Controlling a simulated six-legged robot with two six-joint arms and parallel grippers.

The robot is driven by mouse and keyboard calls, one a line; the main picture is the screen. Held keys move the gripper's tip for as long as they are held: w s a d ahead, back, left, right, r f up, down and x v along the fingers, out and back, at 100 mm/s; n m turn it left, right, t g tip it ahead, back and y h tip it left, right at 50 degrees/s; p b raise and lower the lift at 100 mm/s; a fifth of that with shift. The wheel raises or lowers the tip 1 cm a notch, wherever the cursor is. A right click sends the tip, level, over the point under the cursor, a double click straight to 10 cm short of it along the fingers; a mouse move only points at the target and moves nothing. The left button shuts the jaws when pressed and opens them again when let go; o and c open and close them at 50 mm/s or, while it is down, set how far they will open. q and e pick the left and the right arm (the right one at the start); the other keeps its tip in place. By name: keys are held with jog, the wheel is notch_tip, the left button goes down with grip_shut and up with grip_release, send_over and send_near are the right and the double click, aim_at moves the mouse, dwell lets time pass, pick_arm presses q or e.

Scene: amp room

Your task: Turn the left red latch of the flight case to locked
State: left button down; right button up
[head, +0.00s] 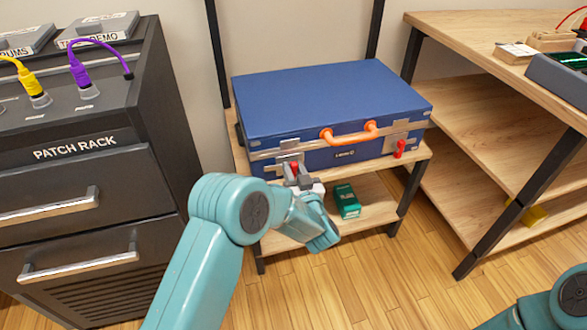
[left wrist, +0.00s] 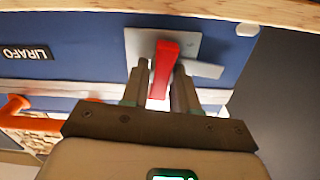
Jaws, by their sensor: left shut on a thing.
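The blue flight case (head: 330,95) lies closed on the wooden shelf stand, with an orange handle (head: 348,134) on its front. Its left red latch (head: 294,167) is mostly hidden by my gripper in the head view. In the left wrist view, which is upside down, the red latch (left wrist: 163,62) stands nearly upright, slightly tilted, on a grey metal plate (left wrist: 190,48). My left gripper (left wrist: 160,88) has a finger on each side of the latch and is shut on it. It also shows in the head view (head: 296,178). My right gripper is out of view.
The right red latch (head: 400,148) hangs on the case front. A green box (head: 346,201) is on the lower shelf (head: 375,190). The patch rack (head: 85,170) stands close on the left, a wooden bench (head: 460,30) on the right.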

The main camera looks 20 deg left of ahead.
pick_arm(q)
jog(key=m+p, duration=0.2)
jog(key=m, duration=0.1)
jog(key=shift+d+r, duration=0.1)
jog(key=m+p, duration=0.2)
jog(key=m, duration=0.3)
jog(key=shift+w+d, duration=0.1)
jog(key=m, duration=0.1)
jog(key=m+p, duration=0.1)
jog(key=m, duration=0.1)
jog(key=shift+f+m+p, duration=0.3)
jog(key=m, duration=0.1)
jog(key=m+p, duration=0.1)
jog(key=m, duration=0.2)
jog(key=shift+d+f+m, duration=0.1)
jog(key=shift+f+m, duration=0.15)
jog(key=shift+m, duration=0.15)
jog(key=c, duration=1)
grip_release()
